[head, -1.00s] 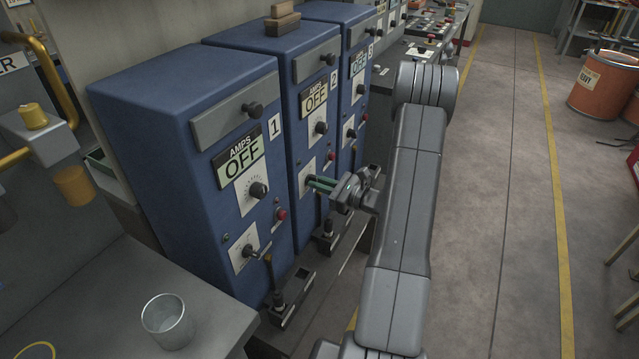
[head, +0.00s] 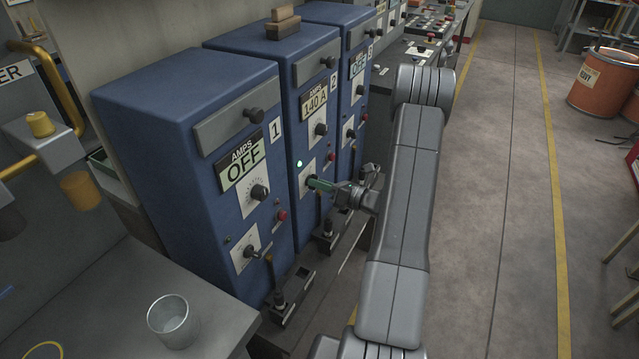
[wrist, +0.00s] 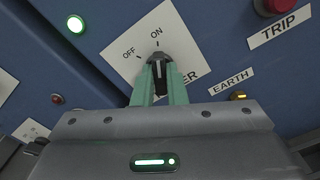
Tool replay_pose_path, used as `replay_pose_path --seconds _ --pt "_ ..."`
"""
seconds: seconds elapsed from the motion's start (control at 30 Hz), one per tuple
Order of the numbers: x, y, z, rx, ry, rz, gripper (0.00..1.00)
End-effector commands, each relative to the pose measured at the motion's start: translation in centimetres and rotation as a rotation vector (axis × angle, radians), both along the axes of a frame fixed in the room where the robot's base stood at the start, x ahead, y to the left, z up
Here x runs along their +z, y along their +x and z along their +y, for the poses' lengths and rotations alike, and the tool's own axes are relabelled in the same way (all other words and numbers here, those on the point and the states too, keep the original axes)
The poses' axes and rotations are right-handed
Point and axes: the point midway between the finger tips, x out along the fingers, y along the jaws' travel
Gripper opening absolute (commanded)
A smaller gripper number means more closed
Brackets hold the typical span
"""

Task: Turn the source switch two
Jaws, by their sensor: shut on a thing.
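The number 2 blue source cabinet (head: 270,75) stands in the middle of the row in the head view, and its display (head: 314,103) reads 140 A. A green lamp (head: 299,163) glows on its front, and it also shows in the wrist view (wrist: 76,24). The power switch (wrist: 158,60) is a dark knob on a white plate marked OFF and ON, and it points towards ON. My gripper (wrist: 158,82) is shut on this switch with its green fingers on either side. In the head view my gripper (head: 322,186) reaches the cabinet from the right.
Cabinet 1 (head: 170,110) stands nearer, its display reading OFF; cabinet 3 behind also reads OFF. A red TRIP button (wrist: 272,5) and an EARTH terminal (wrist: 238,96) are close to my gripper.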

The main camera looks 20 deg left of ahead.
Motion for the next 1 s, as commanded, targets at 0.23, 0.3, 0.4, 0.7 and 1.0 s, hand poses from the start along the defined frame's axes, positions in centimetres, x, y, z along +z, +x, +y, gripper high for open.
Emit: replay_pose_path --seconds 0.23,0.3,0.4,0.7,1.0 --pt "0.1 0.1 0.0 -0.001 0.003 0.012 0.00" --pt "0.1 0.1 0.0 -0.001 0.003 0.012 0.00" --pt "0.1 0.1 0.0 -0.002 0.003 0.012 0.00" --pt "0.0 0.0 0.0 -0.001 0.002 0.011 0.34" --pt "-0.1 -0.1 -1.1 -0.002 0.001 0.011 0.34"
